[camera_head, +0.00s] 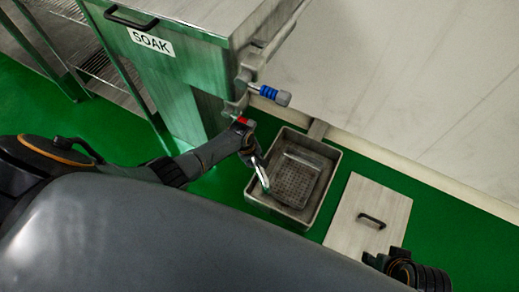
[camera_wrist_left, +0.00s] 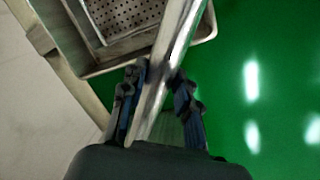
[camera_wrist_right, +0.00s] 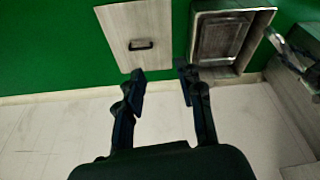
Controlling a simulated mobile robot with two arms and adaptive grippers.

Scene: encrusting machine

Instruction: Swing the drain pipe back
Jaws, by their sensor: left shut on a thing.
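The drain pipe is a shiny metal tube. In the head view its lower end (camera_head: 265,184) shows over the near left part of the floor basin (camera_head: 331,163). In the left wrist view the pipe (camera_wrist_left: 172,60) runs between my fingers and across the basin's corner. My left gripper (camera_head: 254,155) is shut on the pipe, below a red-marked fitting (camera_head: 243,122) at the tank outlet. The gripper hides part of the pipe. My right gripper (camera_wrist_right: 160,76) is open and empty in its wrist view.
The SOAK tank (camera_head: 185,75) stands behind the pipe, with a blue-handled valve (camera_head: 270,94). The basin holds a perforated strainer (camera_head: 296,180). A flat lid with a handle (camera_head: 348,205) lies on the green floor to the right. A pale wall (camera_head: 420,90) is behind.

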